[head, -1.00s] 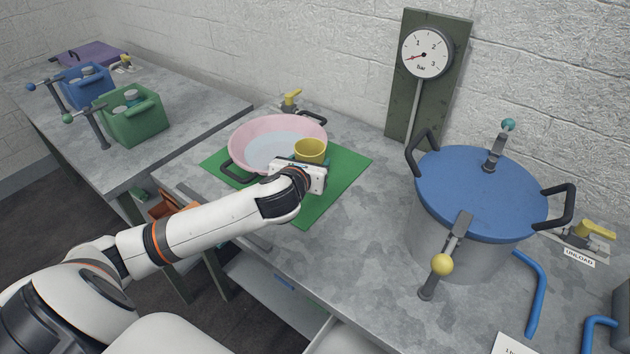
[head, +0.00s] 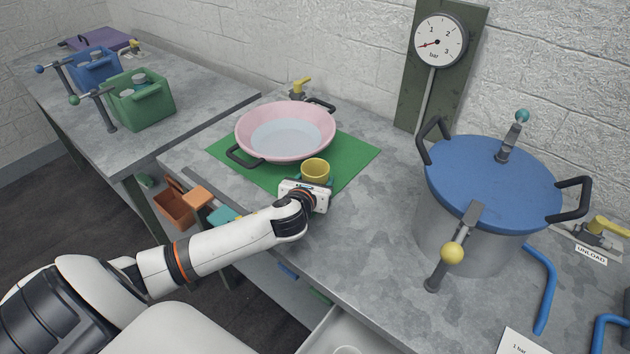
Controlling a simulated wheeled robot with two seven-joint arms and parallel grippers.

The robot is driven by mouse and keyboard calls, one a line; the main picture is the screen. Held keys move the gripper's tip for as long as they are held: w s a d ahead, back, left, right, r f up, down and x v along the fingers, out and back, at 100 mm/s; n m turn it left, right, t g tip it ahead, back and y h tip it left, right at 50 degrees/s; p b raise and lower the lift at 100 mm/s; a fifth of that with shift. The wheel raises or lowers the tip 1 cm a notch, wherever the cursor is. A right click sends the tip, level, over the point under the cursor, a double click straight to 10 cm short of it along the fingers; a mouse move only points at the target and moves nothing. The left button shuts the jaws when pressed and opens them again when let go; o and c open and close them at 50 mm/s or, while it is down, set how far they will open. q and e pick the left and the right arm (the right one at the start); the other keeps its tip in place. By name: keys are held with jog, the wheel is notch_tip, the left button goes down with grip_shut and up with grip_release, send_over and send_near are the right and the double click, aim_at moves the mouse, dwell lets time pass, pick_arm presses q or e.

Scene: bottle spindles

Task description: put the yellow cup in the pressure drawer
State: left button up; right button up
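The yellow cup (head: 315,169) is upright at the front edge of the green mat, in front of the pink bowl. My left gripper (head: 309,183) reaches it from the front and is shut on it; the fingers are mostly hidden. Whether the cup touches the mat I cannot tell. A pale open drawer (head: 328,330) sticks out below the table's front edge at the bottom of the view, with a white round thing partly seen in it. I cannot read a label marking it as the pressure drawer. My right gripper is out of view.
The pink bowl (head: 286,126) with black handles sits on the green mat (head: 355,150). A large pot with a blue lid (head: 492,180) and a gauge (head: 440,42) stand at right. Green (head: 140,103) and blue crates (head: 97,68) are on the left table. The table between mat and pot is clear.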

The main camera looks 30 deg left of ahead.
pick_arm(q)
jog(key=o, duration=1)
jog(key=shift+f, duration=0.1)
jog(key=shift+o, duration=0.2)
